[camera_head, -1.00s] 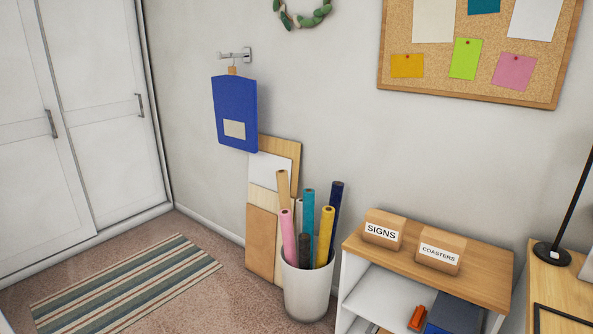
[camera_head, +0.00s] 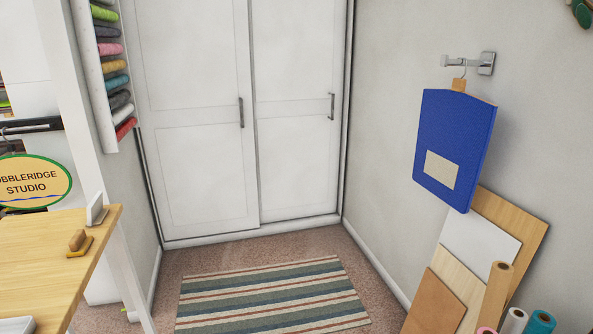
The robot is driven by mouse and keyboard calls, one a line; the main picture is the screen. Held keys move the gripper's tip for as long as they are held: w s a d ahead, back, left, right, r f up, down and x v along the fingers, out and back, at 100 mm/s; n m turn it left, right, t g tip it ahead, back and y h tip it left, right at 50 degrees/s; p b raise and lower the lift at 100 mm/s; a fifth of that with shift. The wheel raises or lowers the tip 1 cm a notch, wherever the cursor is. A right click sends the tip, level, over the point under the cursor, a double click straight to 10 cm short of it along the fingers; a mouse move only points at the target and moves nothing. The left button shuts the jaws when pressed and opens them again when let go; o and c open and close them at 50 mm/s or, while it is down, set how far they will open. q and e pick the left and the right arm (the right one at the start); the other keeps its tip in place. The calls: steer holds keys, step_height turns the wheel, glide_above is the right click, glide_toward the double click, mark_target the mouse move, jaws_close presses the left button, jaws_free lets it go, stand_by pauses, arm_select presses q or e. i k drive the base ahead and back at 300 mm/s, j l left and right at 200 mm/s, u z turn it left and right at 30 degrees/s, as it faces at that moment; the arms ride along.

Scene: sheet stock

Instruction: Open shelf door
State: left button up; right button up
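A white panelled double door (camera_head: 195,130) stands shut at the back, with a second panel (camera_head: 295,120) to its right. Each panel has a dark vertical handle, one on the left panel (camera_head: 241,112) and one on the right panel (camera_head: 332,106). I cannot tell whether this is the shelf door of the task. The low open shelf is out of view now. Neither of my grippers shows in the head view.
A striped rug (camera_head: 270,296) lies on the carpet before the doors. A wooden table (camera_head: 50,250) stands at left. Leaning boards (camera_head: 480,245) and paper rolls (camera_head: 497,290) stand at right, under a hanging blue apron-like item (camera_head: 453,140). The middle floor is clear.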

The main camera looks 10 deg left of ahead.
mark_target(190, 65)
steer(key=i+j+u, duration=0.1)
steer(key=i+u, duration=0.25)
steer(key=i, duration=0.65)
steer(key=i+l+u, duration=0.15)
steer(key=i+u, duration=0.2)
steer(key=i, duration=0.6)
